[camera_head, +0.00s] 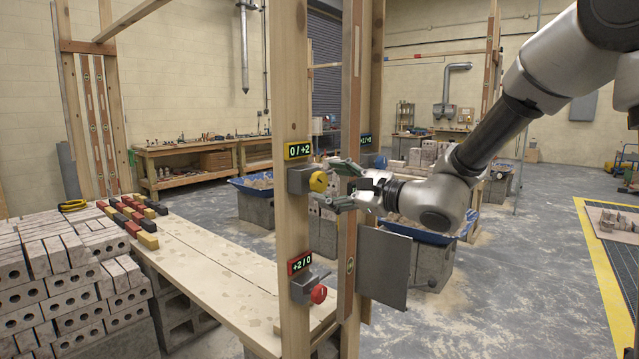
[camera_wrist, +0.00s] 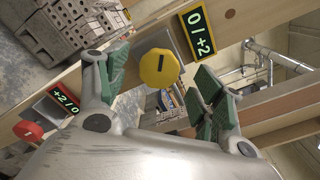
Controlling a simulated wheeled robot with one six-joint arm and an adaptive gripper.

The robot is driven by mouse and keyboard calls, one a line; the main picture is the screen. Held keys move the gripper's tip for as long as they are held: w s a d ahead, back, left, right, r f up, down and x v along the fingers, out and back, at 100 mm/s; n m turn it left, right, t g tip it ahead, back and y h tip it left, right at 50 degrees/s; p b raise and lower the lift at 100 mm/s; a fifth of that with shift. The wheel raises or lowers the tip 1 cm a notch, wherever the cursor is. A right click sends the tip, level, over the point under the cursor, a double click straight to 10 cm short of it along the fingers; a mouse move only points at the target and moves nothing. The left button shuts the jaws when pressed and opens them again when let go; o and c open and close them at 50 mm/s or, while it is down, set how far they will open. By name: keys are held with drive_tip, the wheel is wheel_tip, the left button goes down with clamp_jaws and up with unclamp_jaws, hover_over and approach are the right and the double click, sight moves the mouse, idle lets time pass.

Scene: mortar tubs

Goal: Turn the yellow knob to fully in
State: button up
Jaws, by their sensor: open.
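The yellow knob (camera_head: 319,181) sits on a grey box on the wooden post, under a display reading "0/+2" (camera_head: 298,151). In the wrist view the yellow knob (camera_wrist: 160,68) shows a dark slot mark, and its display (camera_wrist: 198,32) is beside it. My gripper (camera_head: 340,184) is open close in front of the knob. In the wrist view my gripper (camera_wrist: 160,80) has its green-padded fingers on either side of the knob, apart from it, with nothing held. How near the pads are in depth I cannot tell.
A red knob (camera_head: 318,293) with a display reading "+2/0" (camera_head: 299,263) is lower on the same post. A blue knob (camera_head: 381,162) is on another post behind. A grey panel (camera_head: 383,265) hangs below my gripper. Bricks and a plank bench (camera_head: 215,265) are at left.

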sight(323, 182)
drive_tip(key=shift+x, duration=1.9)
drive_tip(key=c, duration=1)
drive_tip(key=m, duration=0.5)
drive_tip(key=shift+w+m, duration=0.1)
drive_tip(key=shift+m, duration=0.2)
drive_tip(key=m, duration=0.5)
drive_tip(key=shift+d, duration=0.1)
drive_tip(key=shift+m, duration=0.4)
